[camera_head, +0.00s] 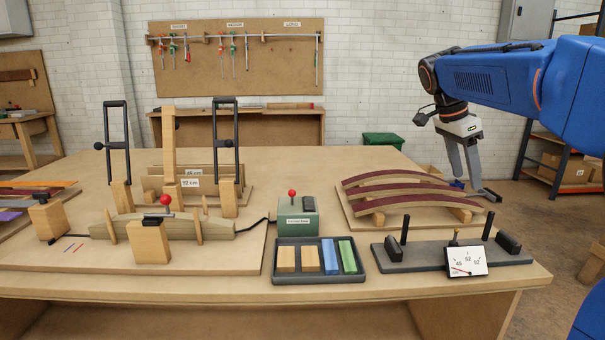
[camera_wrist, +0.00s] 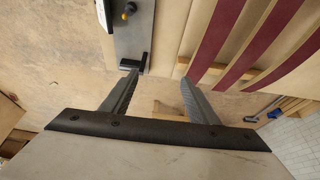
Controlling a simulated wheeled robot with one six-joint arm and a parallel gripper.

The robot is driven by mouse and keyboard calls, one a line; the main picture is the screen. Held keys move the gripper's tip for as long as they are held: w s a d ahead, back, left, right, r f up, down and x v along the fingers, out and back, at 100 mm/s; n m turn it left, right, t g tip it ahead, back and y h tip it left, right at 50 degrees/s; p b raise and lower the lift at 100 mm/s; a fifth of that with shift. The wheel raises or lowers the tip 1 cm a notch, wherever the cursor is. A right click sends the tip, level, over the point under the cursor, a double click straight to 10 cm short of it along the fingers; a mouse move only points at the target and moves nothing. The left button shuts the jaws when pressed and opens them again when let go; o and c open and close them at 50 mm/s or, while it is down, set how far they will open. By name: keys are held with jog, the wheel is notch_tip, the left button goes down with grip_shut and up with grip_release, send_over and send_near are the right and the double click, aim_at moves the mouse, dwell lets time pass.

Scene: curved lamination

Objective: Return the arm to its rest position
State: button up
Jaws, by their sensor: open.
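My arm (camera_head: 520,75) is blue and reaches in from the right edge of the head view, bent down at the wrist. My gripper (camera_head: 472,190) hangs at the right end of the bench, just right of the curved laminated strips. Its two fingers are apart with nothing between them. In the wrist view my gripper (camera_wrist: 155,80) also shows its fingers spread, with bare wood and a gap between them. The curved strips (camera_head: 405,188), dark red and pale wood, lie on a wooden board (camera_head: 352,213). They also show in the wrist view (camera_wrist: 235,45).
A dark gauge fixture (camera_head: 400,258) with a white dial (camera_head: 466,262) stands at the front right. A tray (camera_head: 320,278) of coloured blocks, a green box with a red knob (camera_head: 298,217) and a clamping jig (camera_head: 165,225) stand further left. A shelf rack (camera_head: 555,150) stands behind right.

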jog(key=s+a+f+n+t+y, duration=0.1)
jog(key=s+a+f+n, duration=0.2)
jog(key=s+f+n, duration=0.3)
jog(key=s+a+f+n+t+y, duration=0.2)
jog(key=s+a+f+n, duration=0.2)
jog(key=s+f, duration=0.5)
jog(key=s+a+f+n+t+y, duration=0.1)
jog(key=s+a+f+n, duration=0.2)
jog(key=s+f+n, duration=0.4)
jog(key=s+f, duration=0.1)
jog(key=s, duration=0.7)
jog(key=shift+s+a+f+n+t+y, duration=0.2)
jog(key=shift+s+a+n+t+y, duration=0.1)
jog(key=shift+s, duration=0.1)
